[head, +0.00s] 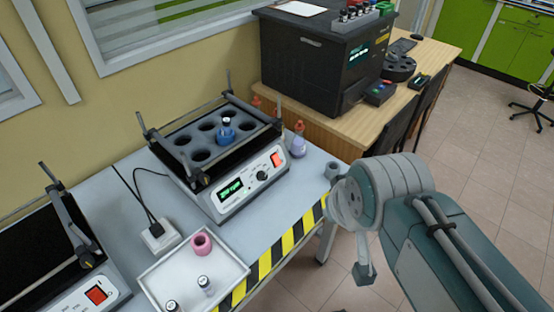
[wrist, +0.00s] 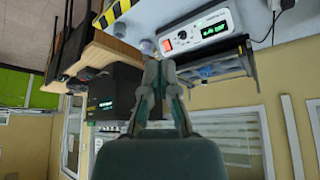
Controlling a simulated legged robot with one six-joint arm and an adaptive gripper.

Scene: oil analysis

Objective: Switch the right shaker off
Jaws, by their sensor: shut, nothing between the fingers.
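The right shaker (head: 232,184) stands on the grey bench against the wall. Its front panel has a lit green display (head: 231,189), a black knob (head: 262,175) and a red switch (head: 277,159) at the right end. In the wrist view, which is upside down, the right shaker (wrist: 200,27) is at the top, with its red switch (wrist: 168,44) and lit display (wrist: 214,31). My gripper (wrist: 161,66) is shut and empty, its fingertips pointing up the picture below the switch. I see no contact with the switch; the exact gap cannot be told.
The left shaker (head: 75,300) is cut off at the left edge. A white tray (head: 160,277) with a pink holder and vials lies at the bench front. A small orange-capped bottle (head: 298,142) stands right of the right shaker. A black analyser (head: 310,65) sits on the wooden desk.

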